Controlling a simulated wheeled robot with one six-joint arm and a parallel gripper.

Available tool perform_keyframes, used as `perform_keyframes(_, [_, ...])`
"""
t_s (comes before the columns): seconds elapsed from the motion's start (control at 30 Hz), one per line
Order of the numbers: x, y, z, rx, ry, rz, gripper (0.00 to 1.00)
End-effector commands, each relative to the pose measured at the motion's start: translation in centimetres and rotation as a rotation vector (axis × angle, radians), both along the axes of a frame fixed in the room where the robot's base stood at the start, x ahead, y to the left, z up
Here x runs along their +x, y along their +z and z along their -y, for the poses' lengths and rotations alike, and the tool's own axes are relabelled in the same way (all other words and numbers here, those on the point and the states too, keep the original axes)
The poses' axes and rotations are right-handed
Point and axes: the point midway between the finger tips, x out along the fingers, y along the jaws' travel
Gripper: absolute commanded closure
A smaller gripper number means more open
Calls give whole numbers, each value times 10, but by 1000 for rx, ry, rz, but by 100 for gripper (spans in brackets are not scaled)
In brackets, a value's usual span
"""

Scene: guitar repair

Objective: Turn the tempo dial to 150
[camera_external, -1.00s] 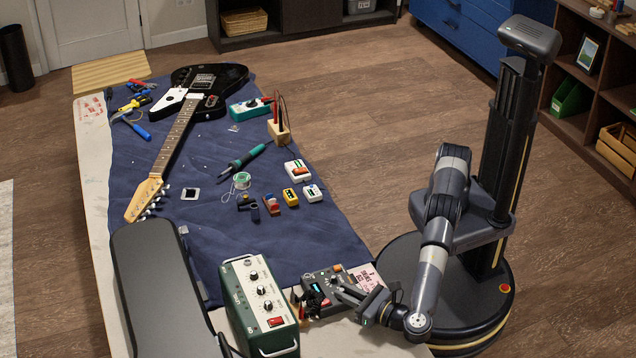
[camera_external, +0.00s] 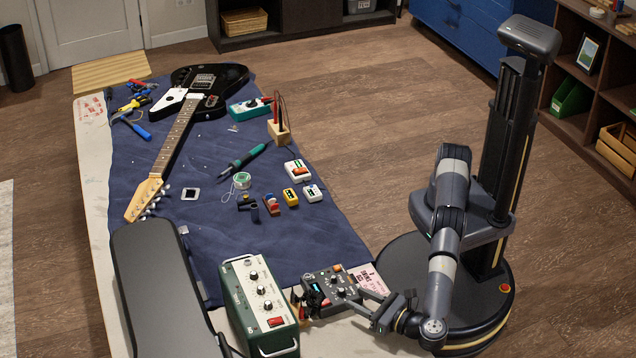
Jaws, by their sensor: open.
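A dark grey box with knobs and a small lit blue display (camera_external: 316,288) lies at the front right of the bench, and its knobs (camera_external: 337,283) show on the top face. I cannot read the display or any dial setting at this size. My gripper (camera_external: 363,286) is open and empty, to the right of the box. Its fingers point left towards the box's right side. I cannot tell whether they touch it.
A green amplifier-like box (camera_external: 258,306) with knobs stands just left of the grey box. A pink printed card (camera_external: 370,279) lies beside my gripper. A black case (camera_external: 158,290) is at the left. Small pedals (camera_external: 291,197) and a guitar (camera_external: 180,125) lie farther back on the blue mat (camera_external: 240,235).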

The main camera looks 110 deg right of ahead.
Motion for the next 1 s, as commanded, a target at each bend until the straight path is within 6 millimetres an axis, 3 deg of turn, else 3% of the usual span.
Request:
perform_keyframes(0.03, [-4,-1,-6,1,2,1,60])
perform_keyframes(0.2, [-3,40,-5,2,0,2,60])
perform_keyframes(0.4, [-3,65,-5,0,0,0,60])
perform_keyframes(1.0, [-4,70,-8,-16,37,15,60])
